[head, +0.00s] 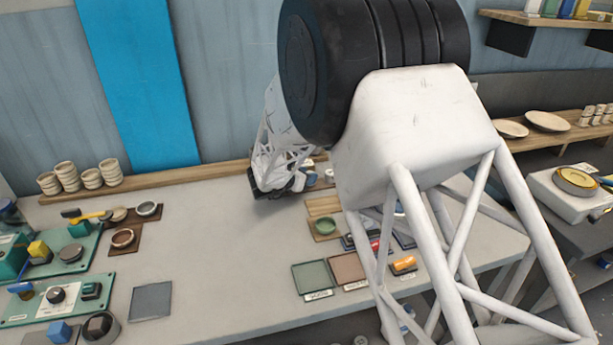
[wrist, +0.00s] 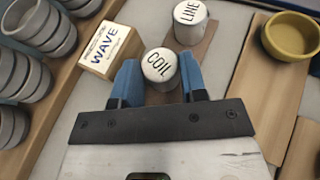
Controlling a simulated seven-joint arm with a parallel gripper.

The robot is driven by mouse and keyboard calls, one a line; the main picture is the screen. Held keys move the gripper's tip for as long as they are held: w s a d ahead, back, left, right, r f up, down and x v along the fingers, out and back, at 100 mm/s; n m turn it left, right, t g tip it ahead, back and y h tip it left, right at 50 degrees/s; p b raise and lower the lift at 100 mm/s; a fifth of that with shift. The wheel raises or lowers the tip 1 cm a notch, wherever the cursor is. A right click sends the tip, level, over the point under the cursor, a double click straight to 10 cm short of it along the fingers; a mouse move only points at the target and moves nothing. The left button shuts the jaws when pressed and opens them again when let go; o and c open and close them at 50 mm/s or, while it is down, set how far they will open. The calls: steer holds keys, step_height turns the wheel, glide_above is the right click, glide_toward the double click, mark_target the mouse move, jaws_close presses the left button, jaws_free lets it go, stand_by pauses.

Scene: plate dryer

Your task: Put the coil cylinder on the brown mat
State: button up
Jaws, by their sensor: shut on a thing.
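The coil cylinder (wrist: 160,65) is a short white cylinder with "COIL" in black on its top. In the wrist view it sits between the blue fingers of my gripper (wrist: 160,80), which are shut on it. I cannot tell whether it touches the wooden strip below. In the head view my gripper (head: 272,187) is at the back edge of the table, and the coil cylinder cannot be made out clearly. The brown mat (head: 348,268) lies toward the front of the table, bare where it shows, beside a green mat (head: 311,277).
A white "LINE" cylinder (wrist: 191,22) and a "WAVE" block (wrist: 111,47) stand close to my fingers. Stacked cups (wrist: 38,25) are at left and a yellow bowl (wrist: 290,36) at right. An orange object (head: 403,264) lies right of the brown mat. The table's middle left is clear.

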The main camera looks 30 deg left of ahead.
steer(key=o, duration=0.9)
steer(key=shift+s+d+f, duration=0.15)
steer(key=shift+f, duration=0.45)
steer(key=shift+s+d+f, duration=0.1)
steer(key=shift+s+f, duration=0.05)
steer(key=shift+f, duration=0.45)
steer(key=shift+o, duration=0.7)
steer(key=shift+c, duration=0.7)
steer(key=shift+r, duration=0.1)
steer(key=shift+o, duration=1.2)
steer(key=shift+a+r, duration=0.1)
steer(key=shift+r, duration=0.7)
step_height(320, 180, up, 6)
steer(key=shift+w+r, duration=0.2)
steer(key=shift+r, duration=0.1)
